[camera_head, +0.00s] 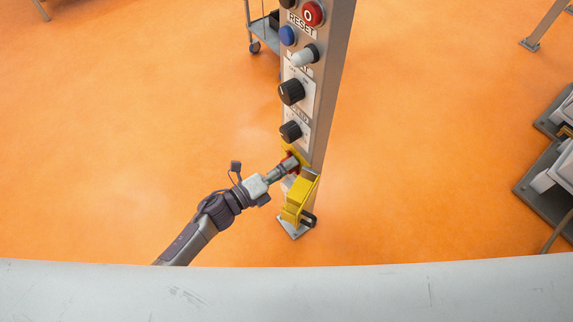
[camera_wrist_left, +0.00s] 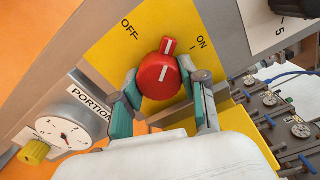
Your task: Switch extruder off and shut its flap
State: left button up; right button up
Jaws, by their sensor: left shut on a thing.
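The red rotary switch (camera_wrist_left: 159,77) sits on a yellow plate (camera_wrist_left: 112,58) marked OFF and ON. Its white pointer line points up in the left wrist view, between the two labels. My left gripper (camera_wrist_left: 163,98) is shut on the red switch, one teal-padded finger on each side. In the head view my left gripper (camera_head: 285,168) reaches the lower post from the left and hides most of the switch. The yellow flap (camera_head: 299,194) hangs open below the switch, swung down from it. A yellow part shows behind the right finger in the left wrist view. My right gripper is out of view.
The grey control post (camera_head: 325,90) carries black knobs (camera_head: 291,92), a white button (camera_head: 303,56), a blue button (camera_head: 287,36) and a red button (camera_head: 312,13) above the switch. A PORTION dial (camera_wrist_left: 62,133) is close to the left finger.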

pick_arm(q)
jog(key=n+p, duration=0.1)
jog(key=n, duration=0.4)
jog(key=shift+r+n, duration=0.1)
jog(key=shift+n, duration=0.2)
jog(key=shift+n+p, duration=0.55)
jog(key=shift+n, duration=1.75)
jog(key=o, duration=1.1)
jog(key=shift+o, duration=0.2)
jog(key=v, duration=1.2)
